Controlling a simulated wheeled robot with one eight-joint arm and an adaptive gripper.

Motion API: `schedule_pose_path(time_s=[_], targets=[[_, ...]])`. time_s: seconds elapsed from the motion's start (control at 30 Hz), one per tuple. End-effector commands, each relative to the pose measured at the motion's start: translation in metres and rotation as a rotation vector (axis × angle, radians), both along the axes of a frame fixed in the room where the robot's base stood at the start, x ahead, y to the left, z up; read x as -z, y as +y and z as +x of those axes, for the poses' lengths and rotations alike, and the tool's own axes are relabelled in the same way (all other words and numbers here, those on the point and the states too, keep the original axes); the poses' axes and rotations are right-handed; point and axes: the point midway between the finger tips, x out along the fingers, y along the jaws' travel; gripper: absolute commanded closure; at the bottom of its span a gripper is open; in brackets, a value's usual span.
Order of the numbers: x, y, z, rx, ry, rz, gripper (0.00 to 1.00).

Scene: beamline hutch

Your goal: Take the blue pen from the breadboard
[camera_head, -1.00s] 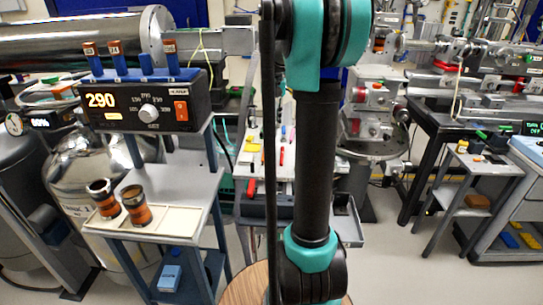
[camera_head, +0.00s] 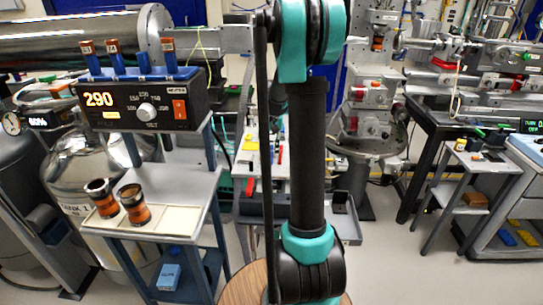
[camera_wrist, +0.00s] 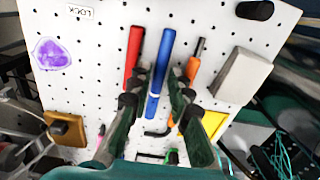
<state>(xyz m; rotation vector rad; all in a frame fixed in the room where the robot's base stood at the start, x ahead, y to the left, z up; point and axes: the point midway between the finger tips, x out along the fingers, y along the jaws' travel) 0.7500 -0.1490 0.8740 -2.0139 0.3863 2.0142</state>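The blue pen (camera_wrist: 161,62) lies on the white perforated breadboard (camera_wrist: 95,80) in the wrist view, pointing up the picture. My gripper (camera_wrist: 158,82) is open, with one dark finger on each side of the pen; a gap shows on both sides. The pen's lower end reaches down between the fingers. I cannot tell the height of the fingertips above the board. In the head view the breadboard (camera_head: 246,172) is partly hidden behind my arm; the blue pen and gripper cannot be made out there.
A red pen (camera_wrist: 133,55) lies close left of the blue one, and an orange-handled tool (camera_wrist: 194,66) close right. A grey block (camera_wrist: 240,76), a yellow piece (camera_wrist: 212,122), a black hex key (camera_wrist: 158,132), an orange-brown block (camera_wrist: 66,128) and a purple patch (camera_wrist: 52,54) surround them.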

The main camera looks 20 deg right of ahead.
Motion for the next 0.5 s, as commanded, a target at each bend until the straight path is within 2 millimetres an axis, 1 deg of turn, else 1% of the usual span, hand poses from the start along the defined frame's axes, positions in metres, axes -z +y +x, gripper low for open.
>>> schedule_pose_path(time_s=[0.1,0.3,0.33,0.47,0.5], targets=[[0.0065,0.0000,-0.0003,0.000,0.000,0.000,0.81],[0.0068,0.0000,-0.0003,0.000,0.000,0.000,0.81],[0.0068,0.0000,-0.0003,0.000,0.000,0.000,0.83],[0.0066,0.0000,-0.0003,0.000,0.000,0.000,1.00],[0.0066,0.0000,-0.0003,0.000,0.000,0.000,1.00]])
